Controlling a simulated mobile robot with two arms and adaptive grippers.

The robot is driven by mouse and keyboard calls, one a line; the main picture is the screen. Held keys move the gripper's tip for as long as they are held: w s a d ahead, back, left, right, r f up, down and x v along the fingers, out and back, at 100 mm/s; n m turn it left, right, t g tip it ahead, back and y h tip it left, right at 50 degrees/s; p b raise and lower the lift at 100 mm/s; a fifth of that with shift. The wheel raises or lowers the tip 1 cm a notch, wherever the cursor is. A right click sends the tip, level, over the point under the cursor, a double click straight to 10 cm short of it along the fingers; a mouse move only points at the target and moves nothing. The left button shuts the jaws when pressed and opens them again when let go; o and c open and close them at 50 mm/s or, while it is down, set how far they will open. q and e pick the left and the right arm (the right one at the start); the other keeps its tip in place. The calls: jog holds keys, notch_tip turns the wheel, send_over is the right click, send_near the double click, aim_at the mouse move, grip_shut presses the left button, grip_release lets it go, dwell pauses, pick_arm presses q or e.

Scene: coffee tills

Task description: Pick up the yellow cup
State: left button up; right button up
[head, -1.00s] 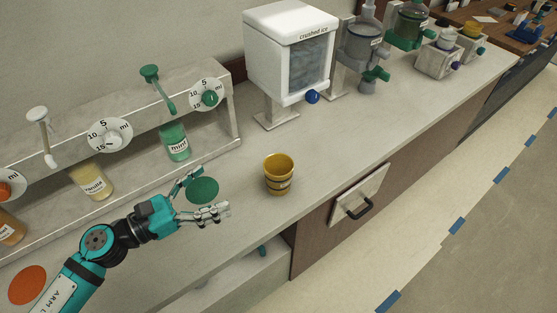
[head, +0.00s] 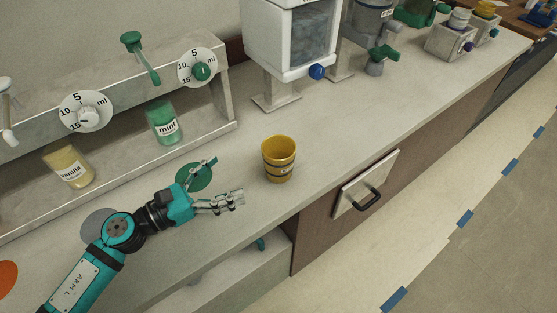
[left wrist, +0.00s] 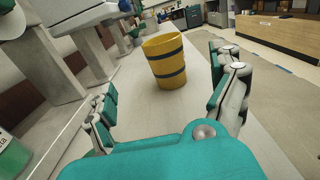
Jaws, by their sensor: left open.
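The yellow cup (head: 279,160) stands upright on the pale counter, with dark bands around it. In the left wrist view the cup (left wrist: 164,62) is ahead, between the lines of the two fingers and a little beyond their tips. My left gripper (head: 228,178) is open and empty, to the left of the cup in the head view and apart from it. Its fingers also show in the left wrist view (left wrist: 165,92), spread wide on both sides. My right gripper is in neither view.
A green disc (head: 194,177) lies on the counter behind my left gripper. The mint (head: 163,124) and vanilla (head: 70,168) bottles stand in the dispenser rack. The ice dispenser (head: 291,38) stands behind the cup. The counter's front edge is close to the cup.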

pick_arm(q)
jog(key=p, duration=0.3)
send_near(291, 141)
jog(key=shift+w+d+f, duration=0.15)
jog(key=shift+w+f, duration=0.2)
jog(key=shift+w+d, duration=0.2)
jog(key=shift+d, duration=0.05)
jog(key=d, duration=0.1)
jog(key=w+d+p, duration=0.1)
jog(key=w+d+r+p, duration=0.1)
jog(key=d, duration=0.1)
jog(key=shift+w, duration=0.15)
jog(key=shift+w+d+f+p, duration=0.1)
jog(key=shift+w+d+p, duration=0.1)
jog(key=shift+d+p, duration=0.15)
jog(key=shift+a, duration=0.1)
jog(key=c, duration=0.9)
